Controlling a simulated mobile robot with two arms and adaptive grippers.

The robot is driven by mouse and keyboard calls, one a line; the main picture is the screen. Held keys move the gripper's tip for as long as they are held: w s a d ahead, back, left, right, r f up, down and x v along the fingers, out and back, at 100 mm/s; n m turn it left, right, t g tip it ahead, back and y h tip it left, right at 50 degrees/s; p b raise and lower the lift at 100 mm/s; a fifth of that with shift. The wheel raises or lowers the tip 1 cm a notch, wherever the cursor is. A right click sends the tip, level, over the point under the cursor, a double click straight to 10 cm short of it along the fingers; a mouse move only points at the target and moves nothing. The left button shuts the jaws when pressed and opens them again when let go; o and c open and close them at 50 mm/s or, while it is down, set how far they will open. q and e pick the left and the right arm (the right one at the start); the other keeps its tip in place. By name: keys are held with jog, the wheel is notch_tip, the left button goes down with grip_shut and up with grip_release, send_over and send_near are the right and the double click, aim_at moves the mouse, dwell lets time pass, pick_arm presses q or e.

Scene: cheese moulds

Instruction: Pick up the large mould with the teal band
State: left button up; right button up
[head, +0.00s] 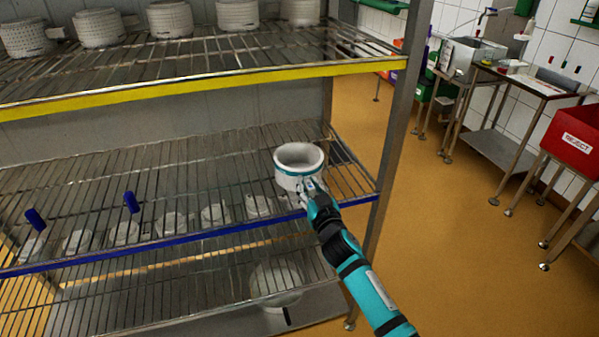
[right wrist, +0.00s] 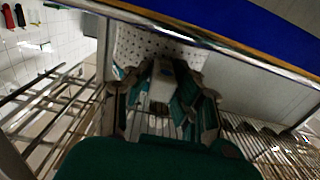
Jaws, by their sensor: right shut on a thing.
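The large white mould with the teal band (head: 287,181) is upright at the right end of the middle, blue-edged shelf, its round open top facing up. I cannot tell whether the mould touches the shelf wires. My left gripper is not in view.
The wire middle shelf (head: 120,175) has a blue front edge and several small white moulds (head: 213,215) along it, some with blue handles. The yellow-edged top shelf (head: 200,90) holds several round moulds. A steel post (head: 394,130) stands right of the mould. A red bin (head: 575,140) is far right.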

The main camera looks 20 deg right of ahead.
aim_at(306, 170)
grip_shut()
jog(key=shift+r, duration=0.1)
jog(key=shift+r, duration=0.5)
jog(key=shift+s+a+r, duration=0.1)
jog(key=shift+s+r, duration=0.15)
jog(key=shift+r, duration=0.35)
jog(key=shift+s+r, duration=0.2)
jog(key=shift+r, duration=0.35)
jog(key=s+a+r+b, duration=0.1)
jog(key=s+a, duration=0.1)
jog(key=s, duration=1.3)
jog(key=shift+r, duration=0.3)
